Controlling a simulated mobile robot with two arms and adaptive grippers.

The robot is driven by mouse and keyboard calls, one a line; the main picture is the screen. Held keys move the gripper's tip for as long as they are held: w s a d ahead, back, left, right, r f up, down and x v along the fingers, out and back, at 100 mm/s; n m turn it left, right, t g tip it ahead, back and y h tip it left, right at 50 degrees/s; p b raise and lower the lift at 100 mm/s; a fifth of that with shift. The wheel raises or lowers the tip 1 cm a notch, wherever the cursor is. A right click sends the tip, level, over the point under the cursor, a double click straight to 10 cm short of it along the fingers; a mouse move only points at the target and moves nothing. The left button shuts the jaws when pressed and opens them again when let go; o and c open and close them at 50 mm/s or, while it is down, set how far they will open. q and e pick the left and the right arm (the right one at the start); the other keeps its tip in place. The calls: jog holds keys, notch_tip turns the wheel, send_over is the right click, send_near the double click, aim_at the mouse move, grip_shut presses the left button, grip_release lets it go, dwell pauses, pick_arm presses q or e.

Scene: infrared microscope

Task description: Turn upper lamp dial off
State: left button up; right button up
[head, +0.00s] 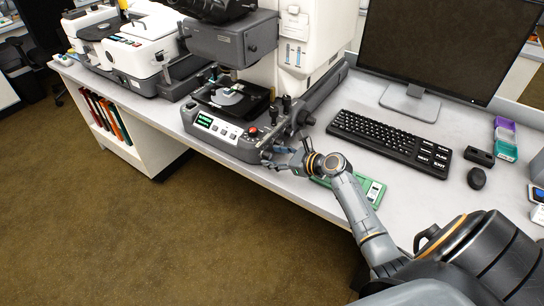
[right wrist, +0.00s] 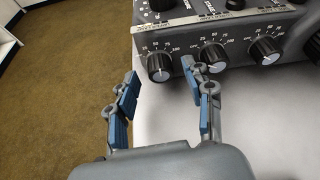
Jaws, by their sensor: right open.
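The grey infrared microscope (head: 232,118) stands on the bench in the head view. My right gripper (head: 280,157) is beside the right side of its base. In the right wrist view, a dark panel carries a row of black dials with silver faces: a left dial (right wrist: 159,67), a middle dial (right wrist: 214,57) and a right dial (right wrist: 265,50), each with a number scale. My right gripper (right wrist: 160,70) is open, its blue-padded fingers pointing at the panel near the left dial, holding nothing. My left gripper is not in view.
More knobs (right wrist: 162,4) sit above the row. A keyboard (head: 390,140), monitor (head: 440,45), mouse (head: 477,178) and green board (head: 370,190) are on the bench right of the microscope. A white instrument (head: 130,45) stands to the left. Floor (head: 150,235) in front is clear.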

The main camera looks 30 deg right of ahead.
jog(key=shift+w+a+f, duration=0.25)
jog(key=shift+w, duration=0.35)
grip_shut()
